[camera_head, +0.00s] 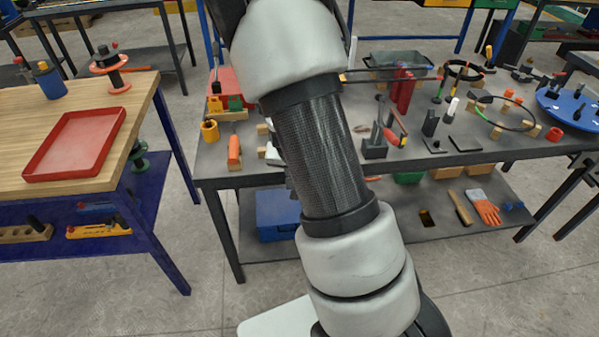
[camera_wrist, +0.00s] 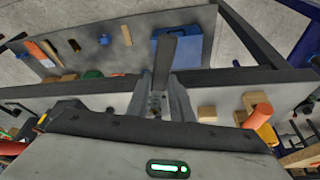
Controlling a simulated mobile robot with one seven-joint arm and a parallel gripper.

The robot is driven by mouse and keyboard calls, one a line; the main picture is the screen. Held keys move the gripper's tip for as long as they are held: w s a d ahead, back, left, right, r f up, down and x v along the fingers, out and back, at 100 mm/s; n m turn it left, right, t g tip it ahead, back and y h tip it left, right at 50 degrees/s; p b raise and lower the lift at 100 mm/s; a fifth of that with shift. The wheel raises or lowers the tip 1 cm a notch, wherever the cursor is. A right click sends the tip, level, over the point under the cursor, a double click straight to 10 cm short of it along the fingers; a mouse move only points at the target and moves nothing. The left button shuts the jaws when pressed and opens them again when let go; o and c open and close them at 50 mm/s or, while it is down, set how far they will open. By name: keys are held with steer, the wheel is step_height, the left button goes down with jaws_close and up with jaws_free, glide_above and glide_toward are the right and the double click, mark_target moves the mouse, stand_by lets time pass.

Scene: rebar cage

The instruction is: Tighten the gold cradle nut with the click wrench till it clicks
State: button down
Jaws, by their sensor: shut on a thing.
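My gripper (camera_wrist: 162,100) is in the wrist view, with its two grey fingers shut on a dark grey bar (camera_wrist: 163,62). The bar points away from the wrist, over the table's front edge and the lower shelf. It may be the click wrench, but its head and any markings do not show. In the head view my arm hides the gripper and the middle-left of the dark table. I cannot pick out the gold cradle nut in either view.
The dark table (camera_head: 470,156) carries an orange cylinder (camera_head: 234,150), which also shows in the wrist view (camera_wrist: 261,111), a yellow ring (camera_head: 209,131), a red cylinder (camera_head: 403,92) and a blue disc (camera_head: 570,105). A wooden bench with a red tray (camera_head: 75,145) stands left, across a floor gap.

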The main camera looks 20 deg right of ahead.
steer(key=shift+b, duration=0.3)
steer(key=shift+d+b, duration=0.2)
steer(key=shift+b, duration=0.2)
steer(key=shift+s+r+n, duration=0.1)
steer(key=shift+n, duration=0.2)
steer(key=shift+r+p, duration=2.25)
steer(key=shift+r, duration=0.3)
